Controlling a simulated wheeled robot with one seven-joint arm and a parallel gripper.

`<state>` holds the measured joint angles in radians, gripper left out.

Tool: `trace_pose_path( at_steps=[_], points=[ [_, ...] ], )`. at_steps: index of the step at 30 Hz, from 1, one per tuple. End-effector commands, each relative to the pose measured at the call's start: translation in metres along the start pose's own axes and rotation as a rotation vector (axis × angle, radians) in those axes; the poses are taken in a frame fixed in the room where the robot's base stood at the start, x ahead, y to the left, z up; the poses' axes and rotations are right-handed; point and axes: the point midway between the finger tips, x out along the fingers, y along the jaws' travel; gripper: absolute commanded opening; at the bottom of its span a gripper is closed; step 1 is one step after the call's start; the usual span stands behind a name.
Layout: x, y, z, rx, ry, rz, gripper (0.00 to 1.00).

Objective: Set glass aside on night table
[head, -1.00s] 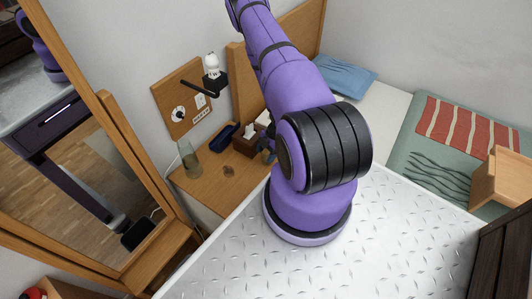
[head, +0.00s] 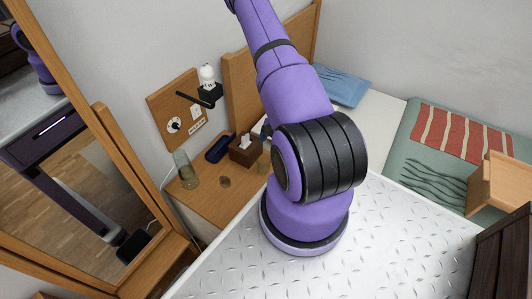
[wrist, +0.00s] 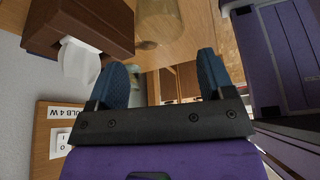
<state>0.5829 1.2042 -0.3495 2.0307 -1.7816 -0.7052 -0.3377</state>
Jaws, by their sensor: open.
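A clear, tan-looking glass (head: 263,163) stands on the wooden night table (head: 208,205), just right of the tissue box. In the wrist view the glass (wrist: 158,20) shows beyond my fingertips, cut off by the top edge. My gripper (wrist: 162,68) is open, with its two blue fingers apart and nothing between them. In the head view only a bit of my gripper (head: 266,132) shows past my arm, above and behind the glass. The glass is apart from the fingers.
A brown tissue box (head: 243,151) stands beside the glass, close to my left finger in the wrist view. A greenish glass vessel (head: 186,170), a dark blue tray (head: 218,147) and a small brown item (head: 225,182) are also on the table. A wall lamp (head: 208,88) hangs above.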

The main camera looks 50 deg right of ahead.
Motion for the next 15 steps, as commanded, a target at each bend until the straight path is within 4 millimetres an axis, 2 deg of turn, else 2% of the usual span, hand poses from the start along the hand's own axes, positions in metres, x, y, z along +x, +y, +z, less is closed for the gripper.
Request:
trace_pose_path(
  at_steps=[4,11,15],
  points=[
    [-0.015,0.0,0.0,-0.001,-0.001,0.0,0.75],
    [-0.021,0.001,-0.001,0.0,-0.002,0.002,0.75],
    [-0.037,0.022,-0.007,0.01,-0.048,0.047,0.75]
  ],
)
